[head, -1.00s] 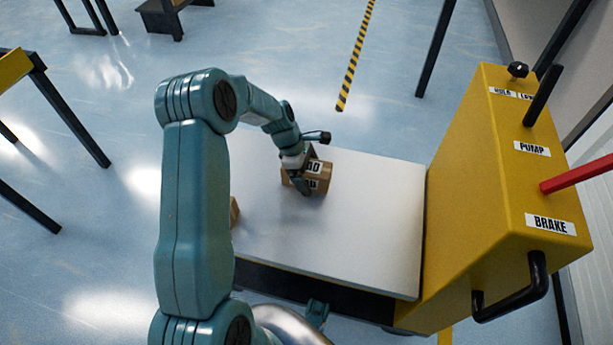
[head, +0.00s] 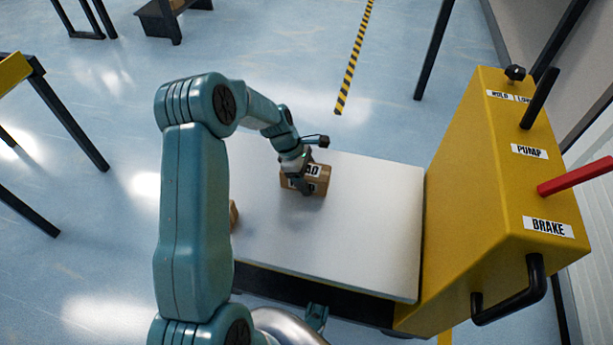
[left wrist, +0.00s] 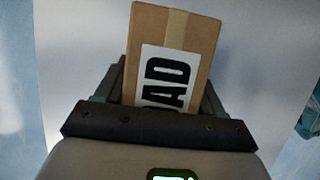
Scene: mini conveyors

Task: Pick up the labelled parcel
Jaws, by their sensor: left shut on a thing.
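The labelled parcel (head: 319,185) is a small brown box with a white label in black letters, over the white platform. In the left wrist view the parcel (left wrist: 197,40) stands between the jaws, with tan tape and a label ending in "AD"; its lower part is hidden by the gripper body. My left gripper (head: 304,180) is shut on the parcel, one finger across its near face. I cannot tell whether the parcel touches the platform. My right gripper is not in view.
The white platform (head: 350,230) is mostly bare. Another brown box (head: 234,214) is partly hidden behind my left arm. A yellow housing (head: 470,210) with "PUMP" and "BRAKE" labels, a black handle (head: 512,300) and a red lever (head: 580,178) stands at the right.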

